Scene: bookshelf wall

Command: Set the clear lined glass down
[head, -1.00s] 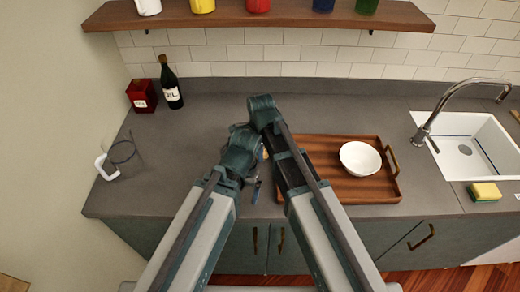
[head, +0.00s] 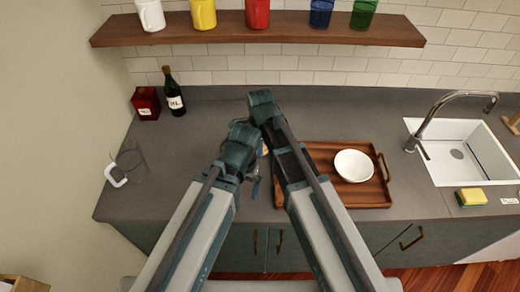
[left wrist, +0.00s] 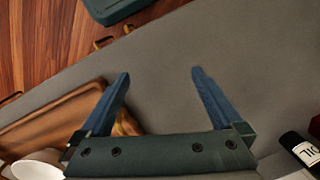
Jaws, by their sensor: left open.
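The clear lined glass (head: 130,159) stands on the grey counter (head: 190,150) at the left, seen mostly as thin dark outlines. It is beside a white handle-shaped piece (head: 116,177); I cannot tell whether they are joined. My left gripper (head: 254,187) is over the counter left of the wooden tray, well to the right of the glass and apart from it. In the left wrist view its two blue fingers (left wrist: 160,73) are spread with nothing between them. The glass does not show there. My right gripper's fingers are hidden in the head view.
The wooden tray (head: 345,195) holds a white bowl (head: 354,166). A red box (head: 146,103) and a dark bottle (head: 174,95) stand at the back left. A sink (head: 470,150) and sponge (head: 471,196) are at the right. A shelf (head: 260,32) with several cups hangs above.

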